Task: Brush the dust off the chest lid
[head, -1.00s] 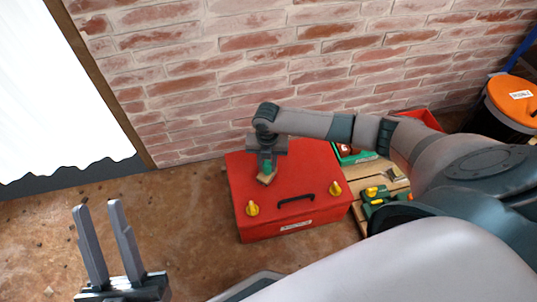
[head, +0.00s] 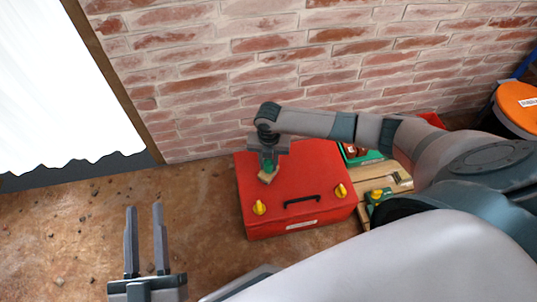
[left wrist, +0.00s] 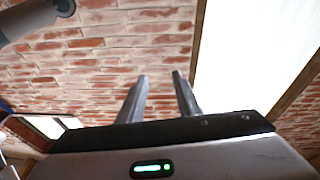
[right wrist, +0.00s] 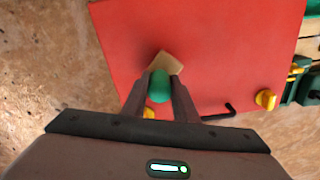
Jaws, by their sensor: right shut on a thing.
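The red chest (head: 318,180) stands on the floor against the brick wall, its lid shut, with a black handle (head: 302,199) and two yellow latches (head: 259,207) at the front. My right gripper (head: 268,163) is over the left part of the lid. It is shut on the green handle of a brush (right wrist: 159,86), whose pale tan head (right wrist: 168,64) is at the lid; I cannot tell whether it touches. No separate dust shows clearly on the lid. My left gripper (head: 146,240) is open and empty above the floor, left of the chest; its spread fingers show in the left wrist view (left wrist: 160,98).
A wooden surface (head: 392,178) with green and yellow tools (head: 378,195) and a green case (head: 358,154) lies right of the chest. An orange-lidded bin (head: 517,105) stands at far right. The floor (head: 185,205) left of the chest is mostly clear.

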